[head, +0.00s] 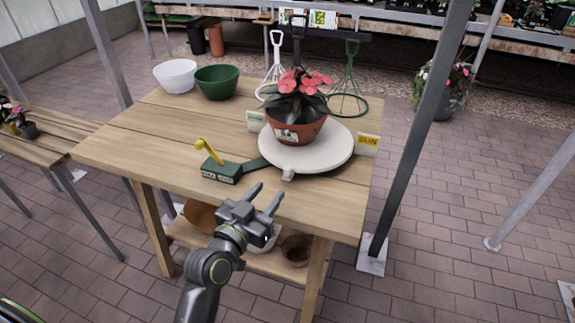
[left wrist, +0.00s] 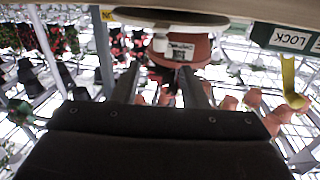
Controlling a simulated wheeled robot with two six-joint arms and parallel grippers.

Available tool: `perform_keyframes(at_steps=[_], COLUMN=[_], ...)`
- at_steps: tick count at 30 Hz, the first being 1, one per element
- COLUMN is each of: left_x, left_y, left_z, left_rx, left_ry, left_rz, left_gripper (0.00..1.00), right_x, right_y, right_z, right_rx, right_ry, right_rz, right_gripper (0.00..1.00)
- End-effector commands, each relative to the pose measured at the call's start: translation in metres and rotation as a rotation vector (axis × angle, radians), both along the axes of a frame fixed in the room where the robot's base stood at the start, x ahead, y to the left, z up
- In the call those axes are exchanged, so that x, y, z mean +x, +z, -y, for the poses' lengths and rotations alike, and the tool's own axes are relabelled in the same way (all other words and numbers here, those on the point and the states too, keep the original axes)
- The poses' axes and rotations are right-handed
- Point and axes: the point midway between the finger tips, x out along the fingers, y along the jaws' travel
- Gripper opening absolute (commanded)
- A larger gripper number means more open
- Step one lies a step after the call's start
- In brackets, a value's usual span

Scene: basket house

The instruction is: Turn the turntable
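The turntable (head: 328,154) is a round pale disc near the table's front right, with a small knob (head: 288,174) on its near rim. A terracotta pot (head: 290,131) with pink-red flowers stands on it. A dark green box (head: 221,172) with a raised yellow lever (head: 208,150) sits to its left. My left gripper (head: 270,187) is open and empty, in front of the table edge, apart from the turntable. The left wrist view is upside down; the turntable edge (left wrist: 170,17), pot (left wrist: 184,48) and box marked LOCK (left wrist: 290,38) show beyond the fingers. My right gripper is not in view.
The wooden table (head: 130,145) also holds a white bowl (head: 175,76), a green bowl (head: 216,83), a white wire stand (head: 276,65) and a green one (head: 349,85). A yellow label card (head: 368,141) stands to the right. A grey post (head: 410,140) rises at the table's right.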

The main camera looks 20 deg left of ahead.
Motion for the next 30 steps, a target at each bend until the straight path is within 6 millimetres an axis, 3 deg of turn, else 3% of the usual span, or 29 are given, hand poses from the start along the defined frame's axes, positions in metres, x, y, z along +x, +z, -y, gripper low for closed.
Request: perform_keyframes(at_steps=[9,15,21,30], left_x=[0.062,0.088,0.099,0.1], left_y=[0.001,0.0,0.0,-0.001], left_z=[0.012,0.017,0.019,0.019], left_rx=[0.002,0.002,0.001,0.001], left_ry=[-0.001,0.0,0.001,0.001], left_rz=[-0.001,-0.001,-0.001,-0.001], left_gripper=[0.39,0.39,0.39,0.39], right_x=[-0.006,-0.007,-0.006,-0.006], right_y=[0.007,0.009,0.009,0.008], right_z=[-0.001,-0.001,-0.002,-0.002], right_rx=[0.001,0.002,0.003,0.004], right_ry=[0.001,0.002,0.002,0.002], right_rz=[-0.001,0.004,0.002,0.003], right_gripper=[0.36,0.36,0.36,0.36])
